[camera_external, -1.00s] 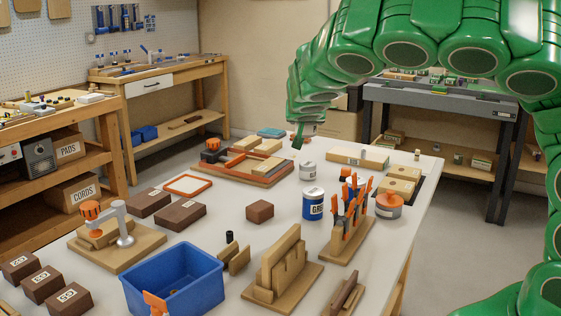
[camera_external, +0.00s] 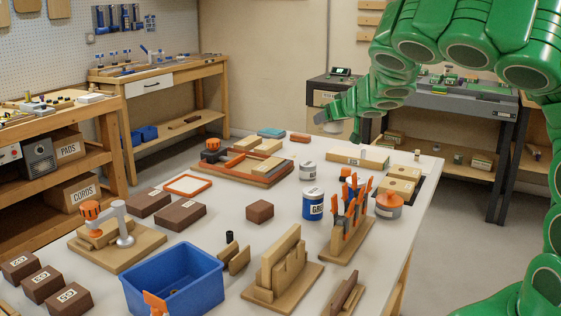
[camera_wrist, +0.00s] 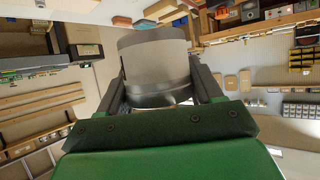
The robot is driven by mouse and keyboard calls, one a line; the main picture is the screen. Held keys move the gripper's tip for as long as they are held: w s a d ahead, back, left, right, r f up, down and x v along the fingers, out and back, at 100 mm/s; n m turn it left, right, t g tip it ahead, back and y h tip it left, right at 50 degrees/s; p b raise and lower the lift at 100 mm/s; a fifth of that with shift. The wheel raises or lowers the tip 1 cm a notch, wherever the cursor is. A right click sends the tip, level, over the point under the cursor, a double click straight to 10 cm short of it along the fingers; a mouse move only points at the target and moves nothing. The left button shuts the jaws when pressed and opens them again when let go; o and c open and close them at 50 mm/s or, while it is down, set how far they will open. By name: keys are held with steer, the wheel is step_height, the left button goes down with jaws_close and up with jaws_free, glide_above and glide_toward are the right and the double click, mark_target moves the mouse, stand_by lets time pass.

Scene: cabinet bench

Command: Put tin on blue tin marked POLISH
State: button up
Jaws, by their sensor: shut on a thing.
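In the wrist view my gripper (camera_wrist: 158,95) is shut on a plain grey tin (camera_wrist: 153,62), with one dark finger on each side of it. In the external view my gripper (camera_external: 336,119) is raised beyond the far end of the bench; the tin there is too small to make out clearly. A blue tin (camera_external: 313,206) with a white label stands upright on the bench; its label seems to start with "GR". I cannot read POLISH on any tin. A grey tin (camera_external: 307,171) stands behind it, apart from it.
A wooden rack of orange-handled tools (camera_external: 349,222) and a grey tin with an orange top (camera_external: 389,206) stand right of the blue tin. A wooden tray (camera_external: 244,167) with blocks lies at the back left. A blue bin (camera_external: 172,282) stands in front.

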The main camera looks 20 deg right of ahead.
mark_target(341, 125)
steer(key=shift+s+d+f+n+y, duration=0.1)
steer(key=shift+s+d+n+y, duration=0.1)
steer(key=shift+d+n+y, duration=0.25)
steer(key=shift+s+d+f+n+y, duration=0.1)
steer(key=shift+s+d+n+y, duration=0.1)
steer(key=shift+d+n+y, duration=0.2)
steer(key=shift+s+d+n+g+y, duration=0.5)
steer(key=shift+s+d+n+y, duration=0.15)
steer(key=shift+s+n+y, duration=0.1)
steer(key=shift+s+d+r+n+g+y, duration=0.3)
steer(key=shift+s+n+y, duration=0.2)
steer(key=shift+s, duration=0.3)
steer(key=shift+s+d+r+n+g+y, duration=0.15)
steer(key=shift+s+n+g+y, duration=0.3)
steer(key=shift+s, duration=0.4)
steer(key=shift+s+d+r+n+g+y, duration=0.2)
steer(key=shift+s+n+y, duration=0.25)
steer(key=shift+s+n, duration=0.3)
steer(key=shift+f, duration=6.6)
steer(key=shift+f, duration=0.15)
steer(key=o, duration=1.1)
